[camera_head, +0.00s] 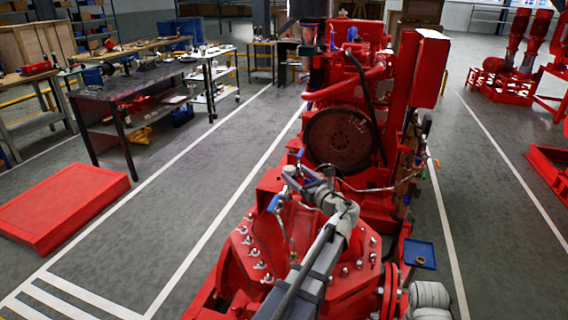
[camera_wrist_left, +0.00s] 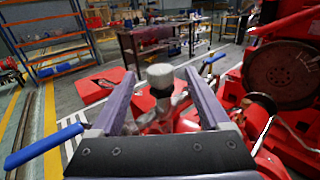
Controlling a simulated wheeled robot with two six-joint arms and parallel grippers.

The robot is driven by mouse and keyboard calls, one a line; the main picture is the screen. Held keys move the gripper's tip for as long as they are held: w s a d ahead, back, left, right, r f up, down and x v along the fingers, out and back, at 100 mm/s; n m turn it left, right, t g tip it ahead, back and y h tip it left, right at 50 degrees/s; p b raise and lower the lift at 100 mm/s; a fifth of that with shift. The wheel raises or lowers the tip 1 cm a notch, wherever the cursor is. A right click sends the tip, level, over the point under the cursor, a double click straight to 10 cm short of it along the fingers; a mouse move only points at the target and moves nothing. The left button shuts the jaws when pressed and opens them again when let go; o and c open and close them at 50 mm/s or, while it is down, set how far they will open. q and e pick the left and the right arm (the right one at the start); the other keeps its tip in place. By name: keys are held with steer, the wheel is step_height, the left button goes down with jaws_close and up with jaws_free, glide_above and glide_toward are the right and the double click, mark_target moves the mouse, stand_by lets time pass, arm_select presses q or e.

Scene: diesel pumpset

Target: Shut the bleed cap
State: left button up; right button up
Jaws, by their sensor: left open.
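The bleed cap seems to be the short upright cylinder with a pale top and dark lower band (camera_wrist_left: 160,76). It shows in the left wrist view between the two fingers of my left gripper (camera_wrist_left: 160,86), with visible gaps on both sides. That gripper is open. In the head view my left gripper (camera_head: 305,178) is over the red pump casing (camera_head: 262,245), near two blue lever handles (camera_head: 273,203). The cap is too small and crowded there to make out clearly. Whether the cap is fully seated cannot be told.
The red engine with its round flywheel (camera_head: 342,136) stands just beyond the pump. A thin pipe and a small blue tray (camera_head: 420,253) are at the right. A dark workbench (camera_head: 130,105) and a red floor block (camera_head: 65,203) stand left. The striped floor between is clear.

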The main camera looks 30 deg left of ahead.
arm_select(q)
steer(key=x, duration=0.7)
steer(key=shift+w+a+f, duration=0.1)
steer(key=shift+w+a, duration=0.1)
steer(key=shift+a, duration=0.05)
jaws_close()
stand_by(0.4)
